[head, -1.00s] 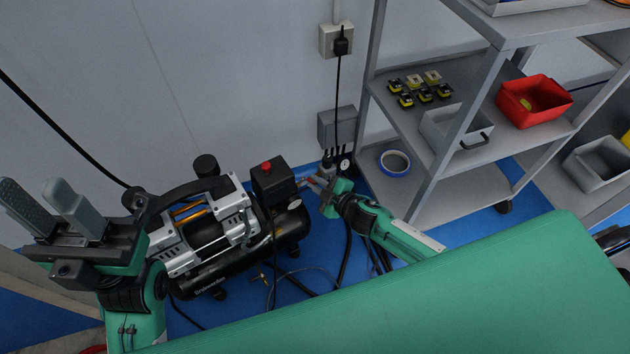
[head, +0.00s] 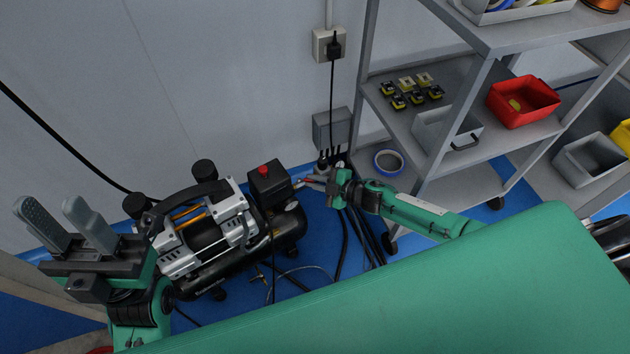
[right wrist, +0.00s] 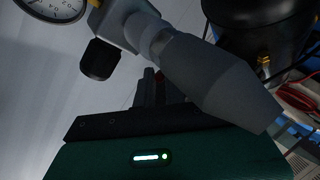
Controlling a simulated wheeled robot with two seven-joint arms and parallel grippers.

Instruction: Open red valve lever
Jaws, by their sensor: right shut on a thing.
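The red valve lever shows as a small red bit (head: 308,181) at the tip of my right gripper (head: 318,183), to the right of the air compressor (head: 205,235). My right gripper is shut on it. In the right wrist view the fingers (right wrist: 155,88) are mostly hidden behind a grey coupling (right wrist: 215,80), with only a dark reddish patch between them. The lever's angle cannot be told. My left gripper (head: 53,208) is open and empty at the far left, fingers apart and pointing up.
A pressure gauge (right wrist: 48,6) and a black knob (right wrist: 98,60) are close by in the right wrist view. A grey metal shelf (head: 470,184) stands to the right with a red bin (head: 523,108). Hoses and cables (head: 345,250) lie on the blue floor. The wall is behind.

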